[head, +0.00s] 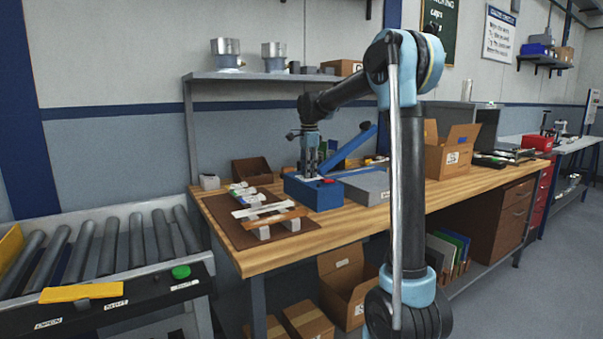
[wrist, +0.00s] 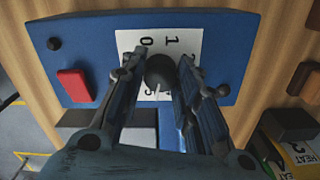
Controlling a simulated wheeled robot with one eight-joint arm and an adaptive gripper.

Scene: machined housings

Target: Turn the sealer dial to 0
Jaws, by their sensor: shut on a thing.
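The sealer (head: 316,193) is a blue box with a raised blue lever, standing on the wooden bench in the head view. The wrist view looks onto its blue panel (wrist: 85,35), with a red switch (wrist: 74,85) on the left. The dial (wrist: 160,71) is a round dark knob over a white numbered plate (wrist: 128,40). 0 and 1 show above the knob, and a 2 is partly covered at right. A thin white mark shows just below the knob; I cannot tell its reading. My gripper (wrist: 157,66) is shut on the dial, one finger on each side.
A grey block (head: 368,187) stands right of the sealer. A brown mat (head: 236,233) with boards and small items lies to its left. An open cardboard box (head: 450,154) stands further right. A roller conveyor (head: 108,246) is left of the bench.

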